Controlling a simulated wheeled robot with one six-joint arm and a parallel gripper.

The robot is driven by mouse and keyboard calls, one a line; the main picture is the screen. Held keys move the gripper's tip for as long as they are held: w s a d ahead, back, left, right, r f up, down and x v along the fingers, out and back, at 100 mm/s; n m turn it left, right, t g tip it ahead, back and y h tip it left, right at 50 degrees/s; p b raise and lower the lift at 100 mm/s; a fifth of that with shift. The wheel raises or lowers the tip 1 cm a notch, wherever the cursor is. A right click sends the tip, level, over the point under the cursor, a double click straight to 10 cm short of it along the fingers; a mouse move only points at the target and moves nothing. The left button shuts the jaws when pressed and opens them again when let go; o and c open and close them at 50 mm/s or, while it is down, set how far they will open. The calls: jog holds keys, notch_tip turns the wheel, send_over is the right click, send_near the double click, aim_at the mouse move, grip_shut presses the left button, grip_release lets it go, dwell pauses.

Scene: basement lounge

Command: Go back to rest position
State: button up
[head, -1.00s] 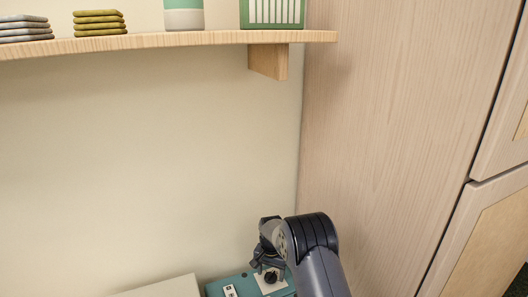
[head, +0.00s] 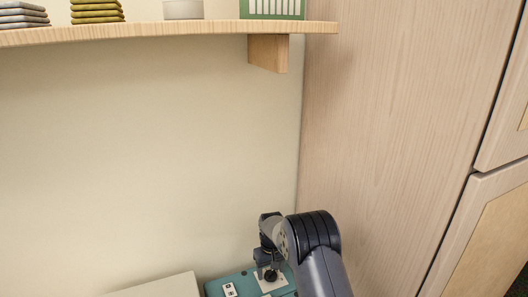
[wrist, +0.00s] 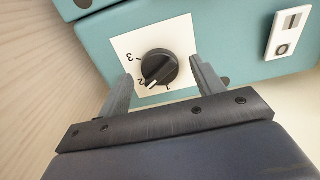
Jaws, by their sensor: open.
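A teal appliance (head: 243,283) sits at the bottom of the head view, partly cut off by the frame. Its black rotary knob (wrist: 160,67) is on a white plate in the wrist view. The plate has marks 3, 2 and 1, and the knob's white pointer is at or near the 2. My gripper (wrist: 161,70) is open, with one finger on each side of the knob. Whether the fingers touch it I cannot tell. In the head view my gripper (head: 269,268) is low, over the appliance, partly hidden by my arm.
A rocker switch (wrist: 289,32) is on the appliance. A wooden shelf (head: 180,33) with several stacked items and a green rack (head: 272,10) is above. A wooden cabinet (head: 390,120) stands to the right. A pale box (head: 160,287) is left of the appliance.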

notch_tip(320, 180, up, 11)
jog(key=p, duration=0.3)
jog(key=shift+f, duration=0.2)
